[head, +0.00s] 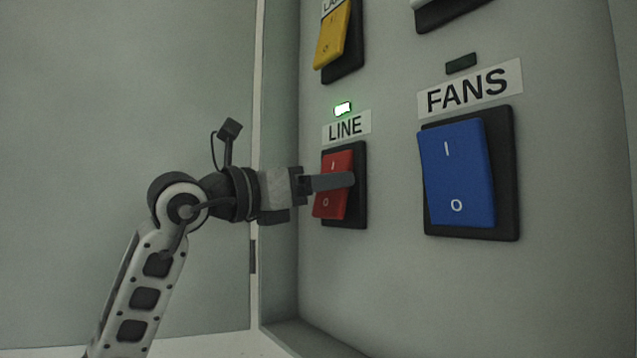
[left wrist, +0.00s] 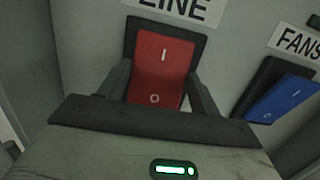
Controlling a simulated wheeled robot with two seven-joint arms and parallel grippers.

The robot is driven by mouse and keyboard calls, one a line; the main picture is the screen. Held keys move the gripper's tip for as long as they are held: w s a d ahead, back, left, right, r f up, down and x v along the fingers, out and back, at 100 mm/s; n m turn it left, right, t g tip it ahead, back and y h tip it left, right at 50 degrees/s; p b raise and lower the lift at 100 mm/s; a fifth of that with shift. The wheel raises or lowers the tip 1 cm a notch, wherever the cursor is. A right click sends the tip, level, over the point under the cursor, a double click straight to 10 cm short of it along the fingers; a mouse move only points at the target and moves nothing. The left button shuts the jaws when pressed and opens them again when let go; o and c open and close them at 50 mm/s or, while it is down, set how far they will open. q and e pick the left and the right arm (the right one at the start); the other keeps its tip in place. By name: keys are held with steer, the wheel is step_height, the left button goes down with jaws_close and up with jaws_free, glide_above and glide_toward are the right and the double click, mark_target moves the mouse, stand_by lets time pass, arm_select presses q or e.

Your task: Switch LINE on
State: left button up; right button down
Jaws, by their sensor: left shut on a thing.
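The LINE switch is a red rocker (head: 336,165) in a black frame, marked I above and O below. The small lamp (head: 342,108) above its label is lit green. My left gripper (head: 331,182) reaches in from the left at the rocker's middle and covers part of it. In the left wrist view, its fingers stand on either side of the red rocker (left wrist: 162,65), shut on it. Which half of the rocker is pressed in is hard to tell. My right gripper is not in view.
The blue FANS rocker (head: 457,175) is to the right on the same grey panel, with a dark lamp (head: 461,64) above it. A yellow rocker (head: 331,38) sits above LINE. Another switch is cut off at the top. The panel's edge runs down left of LINE.

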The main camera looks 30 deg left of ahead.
arm_select(q)
steer(key=o, duration=1)
steer(key=shift+s, duration=0.1)
steer(key=b+v, duration=0.7)
steer(key=v, duration=0.8)
steer(key=shift+s+a+f, duration=0.1)
steer(key=shift+s+a, duration=0.05)
steer(key=shift+s, duration=0.25)
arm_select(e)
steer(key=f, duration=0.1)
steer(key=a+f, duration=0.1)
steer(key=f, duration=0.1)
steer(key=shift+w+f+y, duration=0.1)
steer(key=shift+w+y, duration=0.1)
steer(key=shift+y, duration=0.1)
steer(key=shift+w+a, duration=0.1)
